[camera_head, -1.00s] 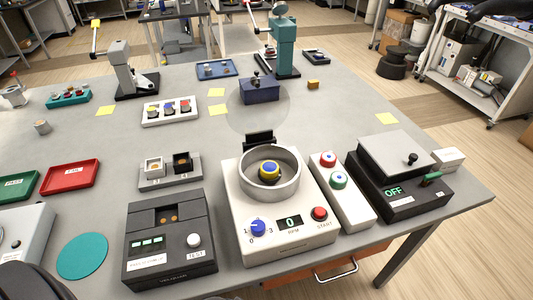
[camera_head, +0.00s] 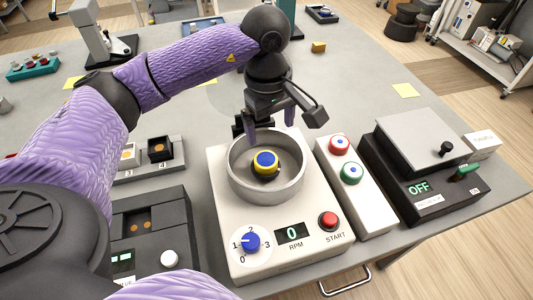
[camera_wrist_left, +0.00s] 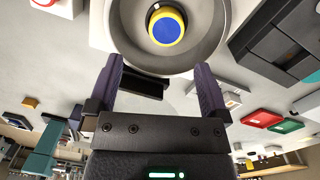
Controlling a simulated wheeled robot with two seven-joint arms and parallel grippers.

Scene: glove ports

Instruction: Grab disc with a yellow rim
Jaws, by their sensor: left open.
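The disc with a yellow rim and blue top (camera_head: 265,164) sits in the middle of the round grey bowl (camera_head: 245,188) on the white RPM machine. It also shows at the top of the left wrist view (camera_wrist_left: 166,26). My left gripper (camera_head: 268,138) is open and empty, at the back rim of the bowl, behind the disc and apart from it. In the left wrist view its two fingers (camera_wrist_left: 158,92) stand wide apart, with the disc beyond their tips. My right gripper is not in view.
The white machine has a blue knob (camera_head: 250,241) and a red START button (camera_head: 328,221). To its right are a white box with red and green buttons (camera_head: 362,205) and a black unit reading OFF (camera_head: 417,185). A small two-cup holder (camera_head: 150,165) stands left.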

